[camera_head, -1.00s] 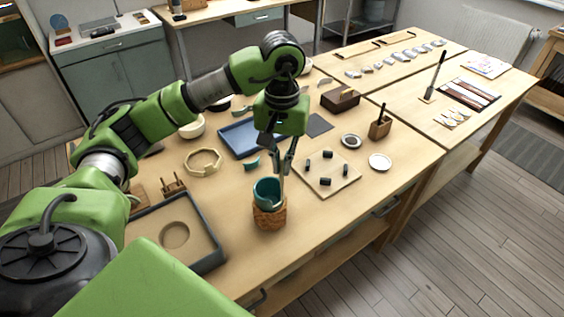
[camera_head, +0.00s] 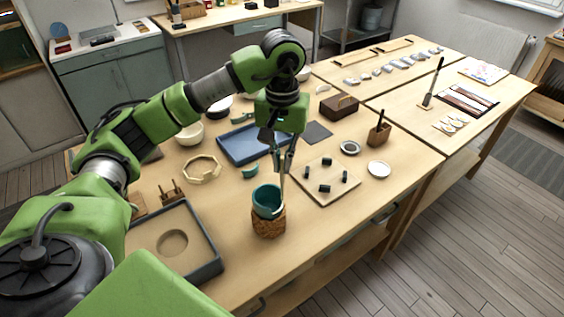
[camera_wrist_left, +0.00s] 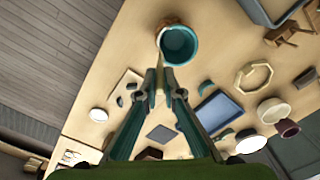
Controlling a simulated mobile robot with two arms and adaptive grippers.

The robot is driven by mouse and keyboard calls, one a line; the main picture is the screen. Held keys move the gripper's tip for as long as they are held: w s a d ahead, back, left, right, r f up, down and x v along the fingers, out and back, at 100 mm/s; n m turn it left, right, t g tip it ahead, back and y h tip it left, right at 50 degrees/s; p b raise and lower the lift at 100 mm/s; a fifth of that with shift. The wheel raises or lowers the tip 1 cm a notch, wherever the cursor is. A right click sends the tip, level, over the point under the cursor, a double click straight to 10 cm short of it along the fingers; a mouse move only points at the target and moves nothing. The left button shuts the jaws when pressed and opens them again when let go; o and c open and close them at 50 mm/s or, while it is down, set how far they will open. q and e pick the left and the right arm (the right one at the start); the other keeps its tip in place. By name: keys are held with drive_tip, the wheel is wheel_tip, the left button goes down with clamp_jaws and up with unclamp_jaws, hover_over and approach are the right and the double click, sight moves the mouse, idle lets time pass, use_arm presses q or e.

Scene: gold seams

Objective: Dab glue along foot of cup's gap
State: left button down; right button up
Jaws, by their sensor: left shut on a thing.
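The teal cup (camera_head: 267,197) stands in a brown woven or cork-like holder (camera_head: 268,223) near the front edge of the table. It also shows in the left wrist view (camera_wrist_left: 181,46). My left gripper (camera_head: 284,158) points down above and just right of the cup. It is shut on a thin pale stick (camera_head: 281,190), whose lower end reaches the cup's right rim. The stick also shows beside the cup in the left wrist view (camera_wrist_left: 159,48). I cannot tell whether its tip touches the cup. A curved teal shard (camera_head: 250,173) lies behind the cup. My right gripper is not in view.
A pale board (camera_head: 325,190) with several small dark pieces lies right of the cup. A grey-rimmed tray (camera_head: 207,253) is at the left. A blue tray (camera_head: 232,150) and an octagonal ring (camera_head: 202,169) lie behind. A white dish (camera_head: 379,169) stands further right.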

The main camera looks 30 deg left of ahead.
use_arm(q)
drive_tip(key=shift+f+b, duration=0.35)
drive_tip(key=shift+b, duration=0.2)
idle(0.9)
drive_tip(key=shift+r, duration=0.35)
drive_tip(key=shift+r+p, duration=2.45)
drive_tip(key=shift+r, duration=1.45)
drive_tip(key=shift+s+f, duration=0.1)
drive_tip(key=shift+f, duration=0.05)
